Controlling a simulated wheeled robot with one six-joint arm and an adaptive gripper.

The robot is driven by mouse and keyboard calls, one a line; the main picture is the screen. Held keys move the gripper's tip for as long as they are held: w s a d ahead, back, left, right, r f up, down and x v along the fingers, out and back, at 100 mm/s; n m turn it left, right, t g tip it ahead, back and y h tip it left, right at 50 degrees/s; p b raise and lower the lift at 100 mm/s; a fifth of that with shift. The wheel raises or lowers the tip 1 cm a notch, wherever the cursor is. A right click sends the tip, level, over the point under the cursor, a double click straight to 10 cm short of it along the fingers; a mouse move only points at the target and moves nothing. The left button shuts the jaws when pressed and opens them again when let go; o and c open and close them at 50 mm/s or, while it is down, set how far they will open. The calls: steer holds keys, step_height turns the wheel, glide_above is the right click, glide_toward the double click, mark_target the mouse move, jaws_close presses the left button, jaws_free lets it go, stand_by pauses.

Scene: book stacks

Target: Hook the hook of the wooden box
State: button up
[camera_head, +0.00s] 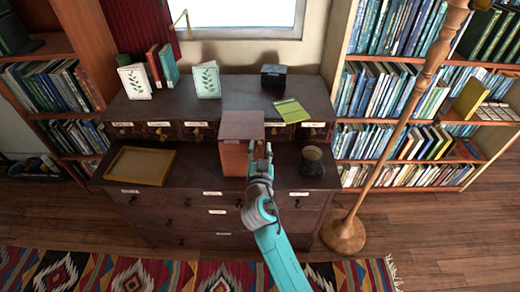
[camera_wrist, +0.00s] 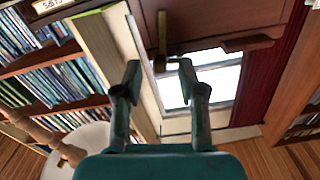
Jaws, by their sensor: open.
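The wooden box (camera_head: 241,129), reddish brown, stands upright on the dark cabinet in the head view, and its lid looks shut. In the wrist view the box's reddish wood (camera_wrist: 225,18) fills the top. A thin brass-coloured hook piece (camera_wrist: 162,35) shows against it, upright in the picture. I cannot tell whether it is fastened. My gripper (camera_head: 260,152) is at the box's right side in the head view. In the wrist view my gripper (camera_wrist: 160,72) is open, with nothing between its fingertips, and the hook piece lies beyond the gap. The arm hides part of the box's right side in the head view.
On the dark cabinet (camera_head: 190,197) are an empty wooden tray (camera_head: 140,166) to the left and a dark mug (camera_head: 312,160) right of my gripper. A yellow-green notebook (camera_head: 291,110) and black box (camera_head: 273,77) are behind. A lamp pole (camera_head: 394,140) stands to the right.

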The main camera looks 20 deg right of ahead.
jaws_close()
steer(key=shift+w+a+n, duration=0.1)
steer(key=shift+a+n, duration=0.35)
steer(key=shift+n, duration=0.65)
jaws_free()
steer(key=shift+r, duration=0.1)
steer(key=v, duration=1.2)
